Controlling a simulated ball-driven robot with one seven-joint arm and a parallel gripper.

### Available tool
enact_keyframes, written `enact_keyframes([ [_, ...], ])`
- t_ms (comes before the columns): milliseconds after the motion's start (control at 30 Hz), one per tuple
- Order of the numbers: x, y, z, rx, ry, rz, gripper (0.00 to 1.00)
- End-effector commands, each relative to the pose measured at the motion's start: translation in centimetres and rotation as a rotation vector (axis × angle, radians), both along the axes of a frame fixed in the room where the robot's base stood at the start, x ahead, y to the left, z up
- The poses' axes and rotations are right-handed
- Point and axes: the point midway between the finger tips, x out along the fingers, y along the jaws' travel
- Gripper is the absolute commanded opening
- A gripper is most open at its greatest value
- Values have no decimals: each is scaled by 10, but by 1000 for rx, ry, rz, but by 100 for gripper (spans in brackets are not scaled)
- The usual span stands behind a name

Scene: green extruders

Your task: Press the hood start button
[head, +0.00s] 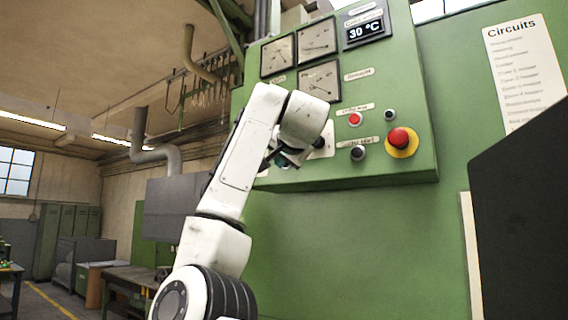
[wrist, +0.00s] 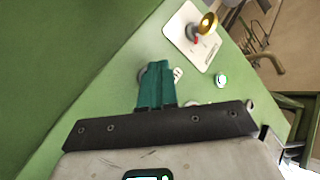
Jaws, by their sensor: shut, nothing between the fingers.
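The green control panel (head: 400,70) stands ahead with several small buttons along its lower part. Their labels are too small to read surely, so I cannot tell which one is the hood start button. In the head view a red button (head: 355,119) and a black button (head: 358,153) show right of my arm. In the wrist view my gripper (wrist: 155,68) has its teal fingers shut together, with nothing between them. The fingertips overlap a grey round button (wrist: 142,75) and a white label; contact cannot be told.
A red emergency knob on a yellow base (head: 401,142) is at the panel's lower right. A white plate with a brass and red switch (wrist: 197,35) stands out from the panel. Gauges (head: 318,38) and a 30 °C display (head: 364,30) are above. A dark block (head: 525,220) fills the right.

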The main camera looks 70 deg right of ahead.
Motion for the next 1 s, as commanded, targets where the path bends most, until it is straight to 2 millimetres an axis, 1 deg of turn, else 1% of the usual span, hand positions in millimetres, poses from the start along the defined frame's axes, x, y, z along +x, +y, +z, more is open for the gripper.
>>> enact_keyframes([
  [233,1,3,0,0,0,0,0],
  [500,4,14,0,-2,0,0,0],
  [867,4,16,0,0,0,0,0],
  [1000,6,22,-1,0,0,1,0],
])
